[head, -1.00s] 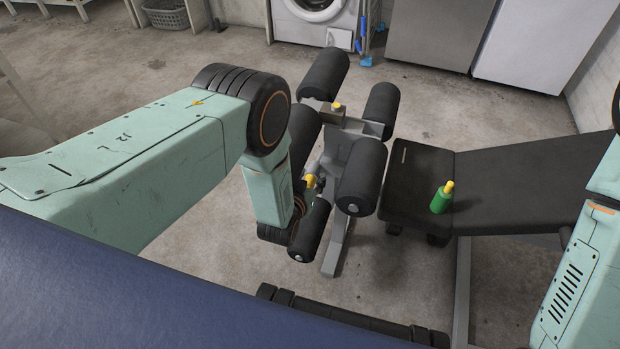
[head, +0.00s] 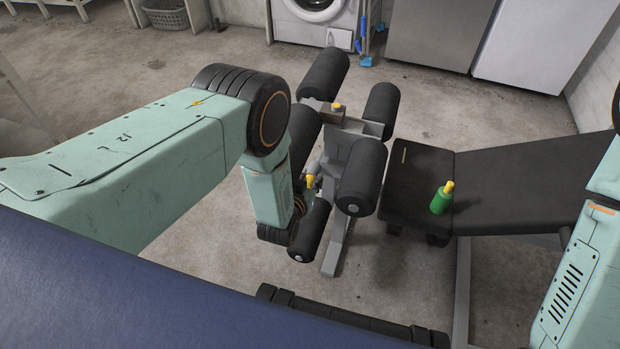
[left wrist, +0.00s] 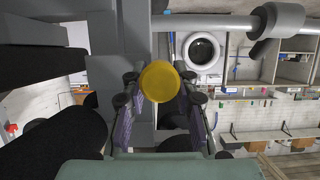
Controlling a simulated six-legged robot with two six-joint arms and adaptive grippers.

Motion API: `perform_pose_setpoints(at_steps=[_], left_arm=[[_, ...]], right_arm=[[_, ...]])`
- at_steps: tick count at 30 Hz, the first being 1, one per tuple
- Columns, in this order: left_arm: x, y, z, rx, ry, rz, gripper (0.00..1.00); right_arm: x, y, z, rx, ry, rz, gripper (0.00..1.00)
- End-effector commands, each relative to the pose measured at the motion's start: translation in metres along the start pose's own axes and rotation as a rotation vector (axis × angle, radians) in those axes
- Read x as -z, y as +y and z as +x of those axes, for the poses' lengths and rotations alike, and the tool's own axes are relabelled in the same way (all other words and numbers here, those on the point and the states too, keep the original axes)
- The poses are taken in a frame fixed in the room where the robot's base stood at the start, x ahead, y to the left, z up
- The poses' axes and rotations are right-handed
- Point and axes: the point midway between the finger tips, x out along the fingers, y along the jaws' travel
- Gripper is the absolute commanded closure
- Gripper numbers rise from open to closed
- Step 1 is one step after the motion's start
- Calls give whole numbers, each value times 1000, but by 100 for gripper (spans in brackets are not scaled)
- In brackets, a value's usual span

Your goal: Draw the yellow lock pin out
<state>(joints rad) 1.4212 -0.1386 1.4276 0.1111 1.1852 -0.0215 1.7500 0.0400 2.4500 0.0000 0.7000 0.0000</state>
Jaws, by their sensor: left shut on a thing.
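The yellow lock pin (head: 310,181) is on the grey frame of the leg-roller machine, at its near left side. Its round yellow head (left wrist: 160,82) faces the camera in the left wrist view. My left gripper (left wrist: 161,100) has a finger on each side of the head and is shut on the pin. In the head view the gripper is mostly hidden behind my left forearm. The pin's shaft is hidden, so I cannot tell how deep it sits. My right gripper is out of view; only part of my right arm shows at the right edge.
Black foam rollers (head: 362,176) surround the grey frame (head: 338,240) close to my left wrist. A second yellow knob (head: 336,106) sits higher on the frame. Open concrete floor lies left.

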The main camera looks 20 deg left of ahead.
Motion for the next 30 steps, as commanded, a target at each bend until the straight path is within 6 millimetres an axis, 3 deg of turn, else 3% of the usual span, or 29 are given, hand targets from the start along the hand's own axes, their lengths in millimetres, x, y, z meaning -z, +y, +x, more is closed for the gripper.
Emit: perform_pose_setpoints(at_steps=[30], left_arm=[[-13,0,-30,0,-1,0,100]], right_arm=[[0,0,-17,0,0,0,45]])
